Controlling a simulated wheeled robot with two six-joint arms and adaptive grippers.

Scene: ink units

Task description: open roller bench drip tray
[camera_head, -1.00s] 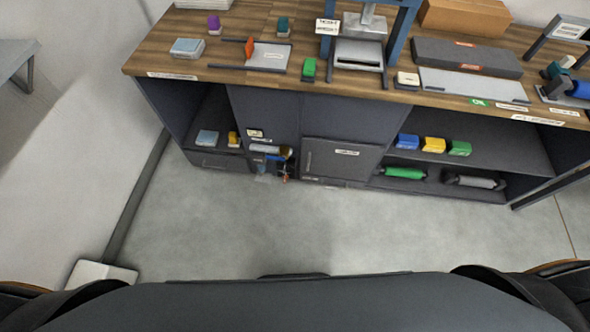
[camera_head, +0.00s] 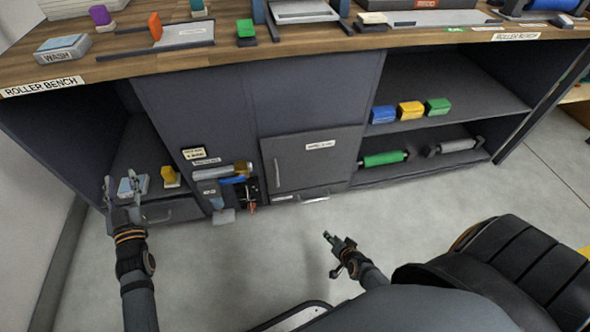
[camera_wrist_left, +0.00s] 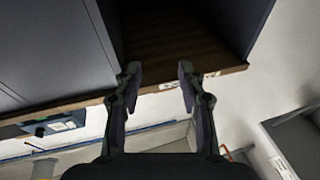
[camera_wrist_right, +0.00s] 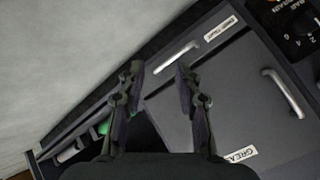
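The drip tray is a low, wide grey drawer front (camera_wrist_right: 207,49) with a light bar handle (camera_wrist_right: 177,57) and a small white label, seen in the right wrist view. In the head view its handle (camera_head: 316,200) shows at the bench's bottom edge, under the grey cabinet door; the front looks flush. My right gripper (camera_head: 337,243) is open and empty, in front of the bench and apart from the handle. In the right wrist view the handle lies beyond the open fingertips (camera_wrist_right: 158,70). My left gripper (camera_head: 120,190) is open and empty at the bench's left, before a small drawer.
The grey door (camera_head: 310,160) above the tray has a vertical handle and looks shut. Tools hang on a panel (camera_head: 225,185) to its left. Right shelves hold coloured blocks and a green roller (camera_head: 385,158). The floor (camera_head: 240,265) before the bench is clear.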

